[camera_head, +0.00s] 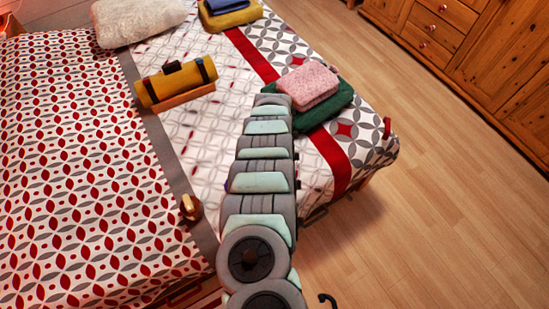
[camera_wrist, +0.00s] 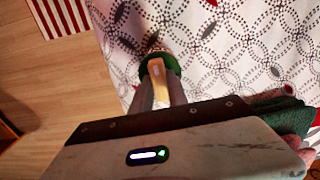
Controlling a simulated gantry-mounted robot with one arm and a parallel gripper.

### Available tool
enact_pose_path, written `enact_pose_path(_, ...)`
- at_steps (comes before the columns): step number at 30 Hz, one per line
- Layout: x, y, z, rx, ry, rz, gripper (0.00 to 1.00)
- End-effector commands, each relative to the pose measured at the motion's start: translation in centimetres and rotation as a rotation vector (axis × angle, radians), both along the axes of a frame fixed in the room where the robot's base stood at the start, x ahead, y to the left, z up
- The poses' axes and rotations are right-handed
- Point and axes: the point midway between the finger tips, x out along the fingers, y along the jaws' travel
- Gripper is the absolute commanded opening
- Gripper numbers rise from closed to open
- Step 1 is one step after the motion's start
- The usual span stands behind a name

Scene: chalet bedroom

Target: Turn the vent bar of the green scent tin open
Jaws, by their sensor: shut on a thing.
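The green scent tin (camera_wrist: 173,64) shows in the wrist view just beyond my fingers, on the white patterned bedding. Its tan vent bar (camera_wrist: 158,70) lies between my two fingers, running roughly along the line of sight. My gripper (camera_wrist: 161,82) is shut on the bar, one finger on each side. Much of the tin is hidden by the bar and fingers, so I cannot tell how far the bar is turned. In the head view my own arm hides the tin and my gripper.
A folded pink cloth (camera_head: 308,83) on a green one (camera_head: 325,108) lies right of my arm. A mustard roll (camera_head: 176,83) lies to the left. A small brass-coloured object (camera_head: 190,207) is near the arm. Wooden floor (camera_head: 450,220) is clear at right.

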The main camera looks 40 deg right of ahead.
Motion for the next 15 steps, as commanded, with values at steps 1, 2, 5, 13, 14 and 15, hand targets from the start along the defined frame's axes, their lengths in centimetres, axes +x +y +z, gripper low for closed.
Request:
enact_pose_path(1,0.06,0.06,-0.38,-0.001,-0.001,-0.027,0.00)
enact_pose_path(2,0.07,0.06,-0.37,-0.001,-0.001,-0.044,0.00)
enact_pose_path(5,0.06,0.08,-0.34,-0.001,-0.001,-0.091,0.00)
enact_pose_path(13,-0.04,0.04,-0.24,0.000,0.001,-0.165,0.00)
enact_pose_path(14,-0.06,0.03,-0.23,0.000,0.001,-0.169,0.00)
enact_pose_path(15,-0.05,0.03,-0.21,0.000,0.001,-0.172,0.00)
